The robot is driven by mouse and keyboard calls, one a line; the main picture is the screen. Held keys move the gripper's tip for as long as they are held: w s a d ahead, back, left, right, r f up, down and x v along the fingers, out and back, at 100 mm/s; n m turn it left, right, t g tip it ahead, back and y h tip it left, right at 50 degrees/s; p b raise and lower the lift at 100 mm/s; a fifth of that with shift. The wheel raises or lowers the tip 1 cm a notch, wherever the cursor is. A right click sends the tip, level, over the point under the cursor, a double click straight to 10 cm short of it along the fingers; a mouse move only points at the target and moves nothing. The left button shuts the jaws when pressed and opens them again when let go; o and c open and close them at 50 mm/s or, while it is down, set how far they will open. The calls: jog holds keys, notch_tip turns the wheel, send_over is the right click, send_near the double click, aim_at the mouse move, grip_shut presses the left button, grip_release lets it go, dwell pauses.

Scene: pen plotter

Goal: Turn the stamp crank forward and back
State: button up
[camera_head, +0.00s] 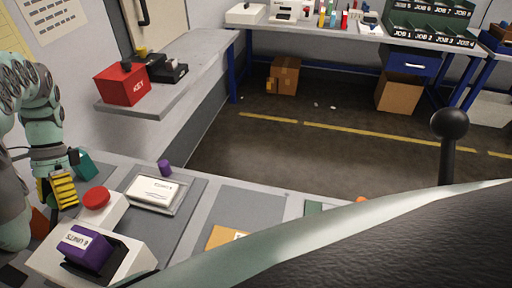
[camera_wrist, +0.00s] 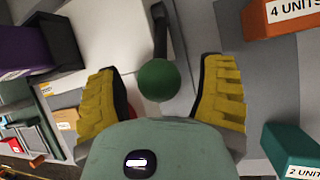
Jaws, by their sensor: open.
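In the wrist view a dark crank arm (camera_wrist: 160,32) ends in a dark green ball knob (camera_wrist: 158,80), beside a white housing. My gripper (camera_wrist: 160,82) is open, with one yellow-padded finger on each side of the knob and a visible gap to both. In the head view my gripper (camera_head: 57,190) is at the left, beside the white stamp housing (camera_head: 130,262), which has a red button (camera_head: 96,198) and a purple block (camera_head: 85,247) on it. The crank cannot be made out in the head view.
A teal block (camera_wrist: 290,150) and an orange block (camera_wrist: 280,18) lie right of my gripper in the wrist view. A framed card (camera_head: 153,191) and a small purple cylinder (camera_head: 164,168) sit on the bench. A black ball-topped lever (camera_head: 449,140) stands at the right.

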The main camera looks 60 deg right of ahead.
jog(key=v, duration=0.7)
jog(key=shift+d+r, duration=0.2)
dwell(0.4)
jog(key=shift+o, duration=0.3)
jog(key=shift+r, duration=0.1)
jog(key=shift+c, duration=0.3)
